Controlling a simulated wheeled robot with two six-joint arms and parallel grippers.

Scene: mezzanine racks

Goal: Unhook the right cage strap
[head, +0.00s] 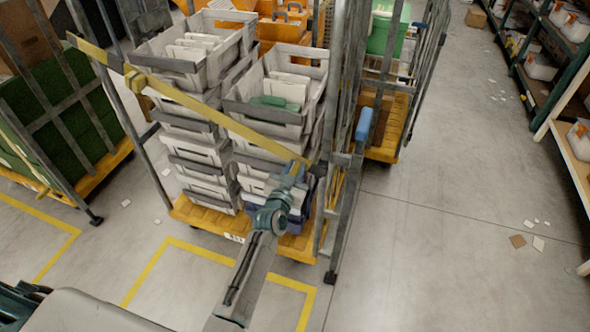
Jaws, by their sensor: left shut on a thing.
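A yellow strap (220,122) slants across the front of the middle roll cage, from its upper left post down to its right front post (340,125). My left gripper (298,168) is at the strap's lower right end, shut on that end, close to the right post. The gripper hides the end fitting, so I cannot tell whether it is hooked on the post. My right gripper is not in view.
The cage holds stacked grey totes (195,165) on a yellow base (205,218). A cage with green contents (60,115) stands left. Another cage with a green tote (385,32) stands behind right. Shelving (548,70) lines the right. The floor (450,220) between is open, with scattered scraps.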

